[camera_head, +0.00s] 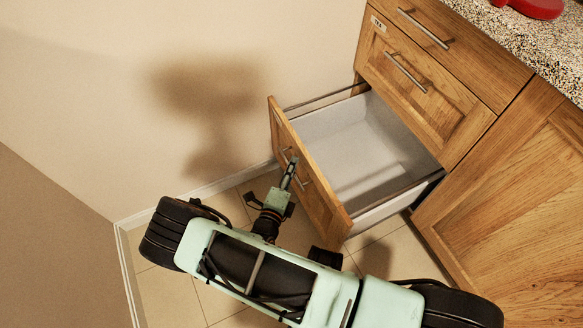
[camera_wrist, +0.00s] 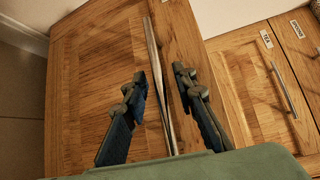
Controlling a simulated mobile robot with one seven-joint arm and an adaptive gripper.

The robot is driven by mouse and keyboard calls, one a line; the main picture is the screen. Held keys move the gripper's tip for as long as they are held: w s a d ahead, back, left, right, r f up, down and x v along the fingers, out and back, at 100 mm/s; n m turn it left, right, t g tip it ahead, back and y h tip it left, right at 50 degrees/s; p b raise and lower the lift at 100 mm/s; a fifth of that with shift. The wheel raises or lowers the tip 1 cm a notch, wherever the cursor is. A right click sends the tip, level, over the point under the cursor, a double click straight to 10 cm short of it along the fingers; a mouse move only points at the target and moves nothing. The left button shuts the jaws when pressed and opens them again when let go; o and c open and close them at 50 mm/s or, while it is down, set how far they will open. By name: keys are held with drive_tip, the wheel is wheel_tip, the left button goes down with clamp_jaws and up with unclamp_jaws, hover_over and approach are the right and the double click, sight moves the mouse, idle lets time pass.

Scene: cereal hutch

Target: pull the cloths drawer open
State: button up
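The lowest drawer (camera_head: 352,140) of the wooden cabinet stands well open, with an empty grey inside. I see no readable label on its front (camera_head: 310,185), so I cannot confirm that it is the cloths drawer. Its metal bar handle (camera_wrist: 160,80) runs lengthwise between my fingers in the wrist view. My gripper (camera_wrist: 160,72) is open, with one finger on each side of the bar and gaps visible. In the head view my gripper (camera_head: 290,168) is at the outer side of that front, by the handle.
Two closed drawers sit above: one with a bar handle (camera_head: 405,72), labelled TEA (camera_wrist: 267,39), and a top one (camera_head: 440,35). A wooden cabinet door (camera_head: 510,210) is on the right. A beige wall (camera_head: 90,110) is on the left. A red object (camera_head: 537,7) lies on the speckled counter.

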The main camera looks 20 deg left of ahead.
drive_tip(key=s+r, duration=0.1)
drive_tip(key=s, duration=1.1)
drive_tip(key=shift+d+r, duration=0.35)
drive_tip(key=shift+d, duration=0.05)
drive_tip(key=shift+w, duration=0.15)
